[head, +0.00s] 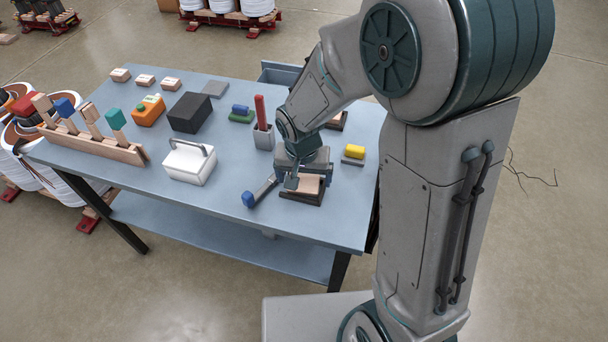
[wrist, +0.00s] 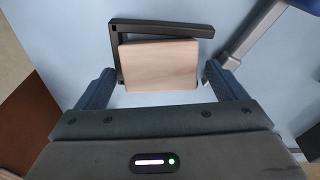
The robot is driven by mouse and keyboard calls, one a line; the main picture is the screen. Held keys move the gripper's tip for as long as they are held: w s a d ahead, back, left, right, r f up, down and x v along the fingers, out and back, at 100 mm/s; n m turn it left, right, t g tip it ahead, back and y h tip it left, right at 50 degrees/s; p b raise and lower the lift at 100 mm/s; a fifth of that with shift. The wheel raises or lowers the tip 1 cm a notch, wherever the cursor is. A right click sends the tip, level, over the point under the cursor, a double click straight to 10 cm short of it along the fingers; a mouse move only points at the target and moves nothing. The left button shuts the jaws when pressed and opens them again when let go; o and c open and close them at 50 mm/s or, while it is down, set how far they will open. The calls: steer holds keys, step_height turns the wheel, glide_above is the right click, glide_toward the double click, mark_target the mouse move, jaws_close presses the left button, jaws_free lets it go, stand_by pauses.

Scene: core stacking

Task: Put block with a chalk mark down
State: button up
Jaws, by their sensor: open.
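A light wooden block (wrist: 158,66) lies flat against a dark L-shaped frame (wrist: 118,40) on the blue-grey table. In the head view the block (head: 309,186) shows under my gripper (head: 308,178), with the dark frame (head: 301,199) along its edge. My gripper (wrist: 160,74) is open in the wrist view, one finger on each side of the block, with visible gaps at both sides. No chalk mark shows on the block's visible face. My gripper hides part of the block in the head view.
A blue-headed hammer (head: 249,199) lies close left of the frame. A grey cup (head: 263,138) with a red stick stands behind, and a yellow-topped block (head: 354,152) is to the right. A white caddy (head: 190,165) and black box (head: 190,113) stand further left.

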mark_target(302, 185)
step_height(302, 185, up, 12)
steer(key=s+p, duration=0.2)
steer(key=s+d+r+n, duration=0.2)
steer(key=s+d+r, duration=0.1)
steer(key=s+d, duration=0.7)
steer(key=shift+s+d+r+t+y, duration=0.15)
steer(key=shift+s+d+t+y, duration=0.2)
steer(key=shift+d, duration=0.3)
steer(key=w+p+v, duration=0.1)
steer(key=p+v, duration=0.6)
steer(key=v, duration=0.1)
steer(key=shift+w+r, duration=0.2)
steer(key=shift+w, duration=0.15)
steer(key=shift+t, duration=0.25)
